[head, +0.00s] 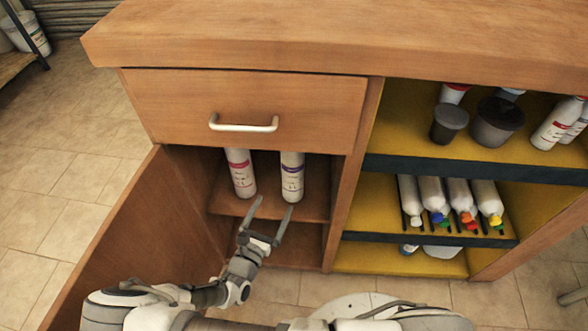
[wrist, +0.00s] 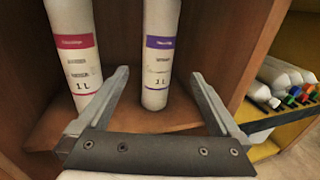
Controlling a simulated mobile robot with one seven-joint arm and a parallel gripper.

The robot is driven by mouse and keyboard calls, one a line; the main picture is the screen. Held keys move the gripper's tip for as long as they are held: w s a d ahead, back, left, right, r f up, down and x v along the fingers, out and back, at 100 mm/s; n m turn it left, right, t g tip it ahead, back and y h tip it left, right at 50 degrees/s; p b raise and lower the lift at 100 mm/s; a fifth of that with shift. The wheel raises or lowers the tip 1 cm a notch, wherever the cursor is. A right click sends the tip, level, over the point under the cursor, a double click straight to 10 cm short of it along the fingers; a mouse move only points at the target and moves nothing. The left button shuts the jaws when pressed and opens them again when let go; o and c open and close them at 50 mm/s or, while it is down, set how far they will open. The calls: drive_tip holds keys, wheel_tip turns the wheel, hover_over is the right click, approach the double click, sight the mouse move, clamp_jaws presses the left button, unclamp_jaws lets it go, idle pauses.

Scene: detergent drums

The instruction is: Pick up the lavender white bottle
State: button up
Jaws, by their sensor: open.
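The lavender white bottle (head: 292,178) is white with a purple band and stands upright on the cabinet shelf, below the drawer. In the wrist view the bottle (wrist: 158,62) is upright between the lines of my two fingers, ahead of them, with its top cut off. A similar white bottle with a red band (head: 241,174) stands to its left, also upright; it shows in the wrist view too (wrist: 78,60). My gripper (head: 272,212) is open and empty in front of the shelf, near the purple-banded bottle. I cannot tell that it touches anything.
The cabinet's left door (head: 135,235) is open. A closed drawer with a handle (head: 244,126) is above the bottles. A divider (head: 352,175) separates them from yellow shelves at right, holding dark cups (head: 497,122) and several white tubes with coloured caps (head: 433,196).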

sight(289, 174)
drive_tip(key=b+x, duration=0.2)
drive_tip(key=x, duration=0.9)
drive_tip(key=shift+f+b, duration=0.1)
drive_tip(key=shift+b, duration=0.3)
drive_tip(key=shift+r+b+x, duration=0.25)
drive_tip(key=shift+b+x, duration=0.35)
drive_tip(key=shift+x, duration=0.95)
drive_tip(key=shift+r+b+x, duration=0.2)
drive_tip(key=shift+b+x, duration=0.4)
drive_tip(key=shift+x, duration=0.95)
drive_tip(key=shift+a, duration=0.1)
clamp_jaws()
drive_tip(key=shift+r, duration=0.2)
